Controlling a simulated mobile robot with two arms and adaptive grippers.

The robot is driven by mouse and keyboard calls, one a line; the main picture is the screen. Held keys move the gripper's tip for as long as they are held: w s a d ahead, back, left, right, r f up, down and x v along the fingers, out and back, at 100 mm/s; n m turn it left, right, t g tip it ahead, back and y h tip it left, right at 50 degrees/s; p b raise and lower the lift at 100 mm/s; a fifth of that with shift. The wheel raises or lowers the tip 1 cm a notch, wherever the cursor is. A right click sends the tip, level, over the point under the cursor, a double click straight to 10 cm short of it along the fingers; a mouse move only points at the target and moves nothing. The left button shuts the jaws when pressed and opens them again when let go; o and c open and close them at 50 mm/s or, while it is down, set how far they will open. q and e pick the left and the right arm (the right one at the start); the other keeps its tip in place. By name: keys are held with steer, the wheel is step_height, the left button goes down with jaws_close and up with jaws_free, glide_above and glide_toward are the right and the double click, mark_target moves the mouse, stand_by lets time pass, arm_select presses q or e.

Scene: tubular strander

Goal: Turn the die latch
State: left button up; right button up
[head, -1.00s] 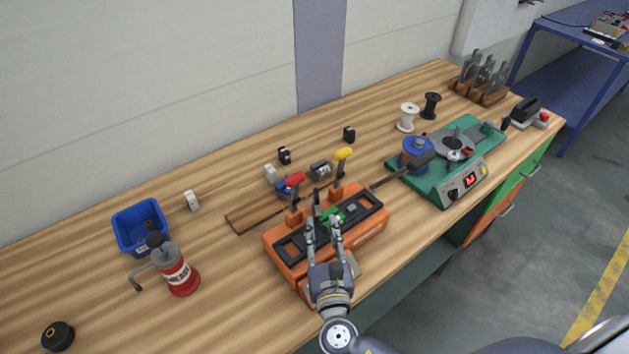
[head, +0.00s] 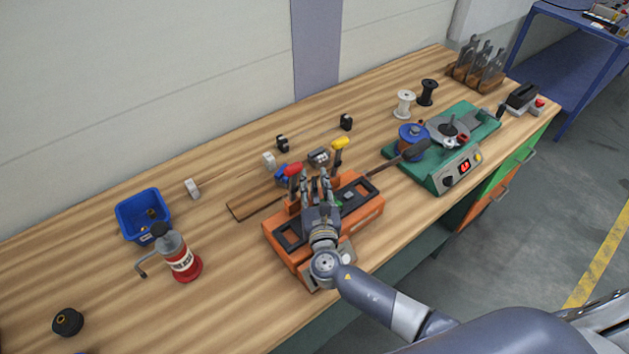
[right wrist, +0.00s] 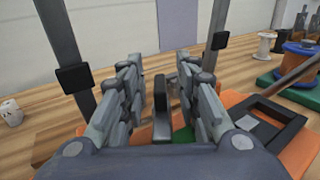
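The orange die fixture (head: 368,213) stands on the bench with a black top frame. A red-handled lever (head: 293,170) and a yellow-handled lever (head: 339,144) stand up at its back. My right gripper (head: 318,180) is over the middle of the fixture and hides much of it in the head view. In the right wrist view its two fingers (right wrist: 162,85) are apart, one on each side of a dark upright tab (right wrist: 161,105), which looks like the die latch. A gap shows on both sides of the tab. A green part (right wrist: 183,135) shows partly below it. My left gripper is out of view.
The two lever posts rise close on both sides of my right gripper. A green machine (head: 478,131) with a blue spool (head: 411,137) stands to the right. A blue bin (head: 141,215) and a red can (head: 186,268) stand to the left.

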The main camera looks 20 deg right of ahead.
jaws_close()
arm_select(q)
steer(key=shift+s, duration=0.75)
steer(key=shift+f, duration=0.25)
arm_select(e)
steer(key=shift+f+y, duration=0.1)
steer(key=shift+y, duration=0.2)
steer(key=n+y+b, duration=0.2)
steer(key=y, duration=0.1)
steer(key=shift+d+f+n+y+b, duration=0.1)
steer(key=shift+f+n+y+b, duration=0.05)
steer(key=shift+n+y+b, duration=0.2)
steer(key=n+y+b, duration=0.2)
steer(key=y+b, duration=0.1)
steer(key=y, duration=0.1)
steer(key=shift+n+b, duration=0.25)
steer(key=shift+b, duration=0.05)
arm_select(q)
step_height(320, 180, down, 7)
steer(key=b, duration=0.1)
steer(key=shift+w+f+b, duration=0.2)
steer(key=shift+b, duration=0.1)
arm_select(e)
steer(key=shift+n+g+y, duration=0.5)
steer(key=shift+y, duration=0.15)
steer(key=shift+r, duration=0.2)
jaws_free()
